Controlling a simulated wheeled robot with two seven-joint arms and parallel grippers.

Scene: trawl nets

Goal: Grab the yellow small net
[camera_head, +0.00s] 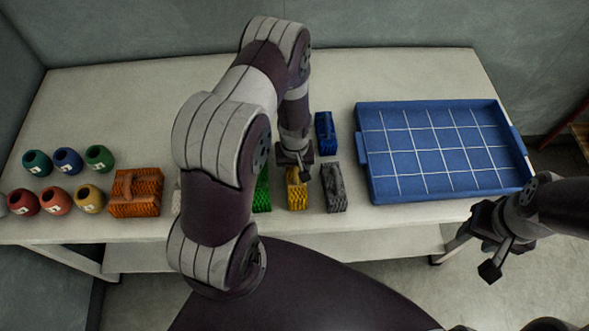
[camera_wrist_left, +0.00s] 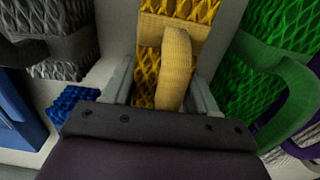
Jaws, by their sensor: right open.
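The yellow small net (camera_head: 297,194) lies on the white table between a green net and a grey net. In the head view my left gripper (camera_head: 295,168) is right above it and hides its far end. In the left wrist view the yellow net (camera_wrist_left: 190,10) is straight ahead, its pale yellow handle (camera_wrist_left: 175,65) standing up between the two fingers of my left gripper (camera_wrist_left: 160,88). There is a gap on both sides of the handle, so the gripper is open. My right gripper (camera_head: 488,243) is open and empty, off the table's front right edge.
The green net (camera_head: 263,190) and grey net (camera_head: 333,188) are close on either side. A blue net (camera_head: 325,133) lies behind. An orange net (camera_head: 137,193) and several coloured pots (camera_head: 67,160) stand at left. A blue gridded tray (camera_head: 365,155) is at right.

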